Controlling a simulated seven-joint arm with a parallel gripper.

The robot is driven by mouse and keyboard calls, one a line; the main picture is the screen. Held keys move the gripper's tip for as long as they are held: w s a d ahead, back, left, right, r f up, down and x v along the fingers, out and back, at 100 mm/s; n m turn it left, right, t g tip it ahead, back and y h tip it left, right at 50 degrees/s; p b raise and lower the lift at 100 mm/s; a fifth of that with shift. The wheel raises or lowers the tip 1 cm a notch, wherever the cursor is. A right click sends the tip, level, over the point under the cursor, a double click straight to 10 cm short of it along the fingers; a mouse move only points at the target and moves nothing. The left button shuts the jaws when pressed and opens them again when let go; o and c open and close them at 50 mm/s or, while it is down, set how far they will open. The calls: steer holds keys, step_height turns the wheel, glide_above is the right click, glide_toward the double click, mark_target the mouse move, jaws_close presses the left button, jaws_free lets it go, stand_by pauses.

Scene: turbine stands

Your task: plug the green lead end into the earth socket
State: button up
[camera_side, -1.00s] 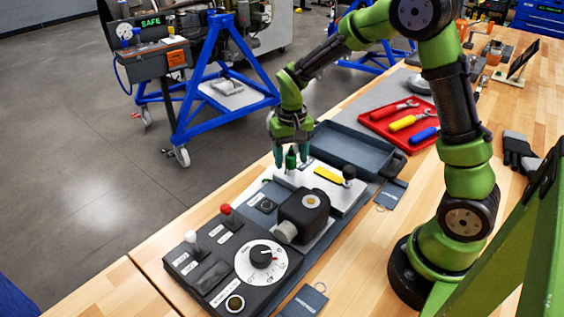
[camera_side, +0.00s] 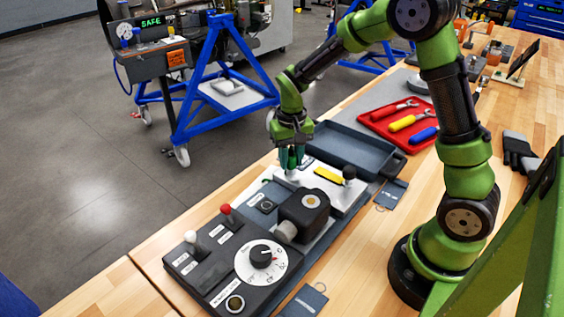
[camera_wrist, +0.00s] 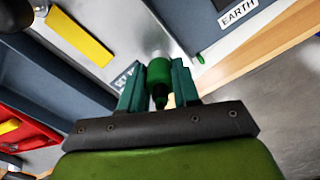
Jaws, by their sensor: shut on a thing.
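The green lead end (camera_wrist: 160,77) stands upright between the teal fingers of my gripper (camera_wrist: 158,88) in the wrist view. A pale cylindrical part at its far end meets the light metal plate; whether it sits in a hole there I cannot tell. In the side view my gripper (camera_side: 292,160) is down over the light plate, shut on the lead end, which the fingers mostly hide. The EARTH label (camera_wrist: 237,12) is on a grey-blue panel at the wrist view's top. A dark round opening beside it, probably the earth socket (camera_wrist: 221,3), is cut by the frame edge.
The light plate (camera_side: 343,200) also carries a yellow bar (camera_side: 328,175) and a black knob (camera_side: 349,173). A black block (camera_side: 303,209) and a dial panel (camera_side: 262,262) stand nearer. An empty grey tray (camera_side: 352,148) and a red tool tray (camera_side: 384,122) lie behind.

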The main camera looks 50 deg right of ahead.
mark_target(291, 155)
jaws_close()
steer(key=shift+r, duration=0.7)
steer(key=shift+r, duration=1.4)
steer(key=s+a+n, duration=0.1)
steer(key=a+n, duration=0.3)
steer(key=a, duration=0.7)
steer(key=shift+s+f, duration=0.15)
steer(key=shift+f, duration=1.75)
steer(key=shift+f, duration=0.85)
steer(key=shift+f, duration=0.35)
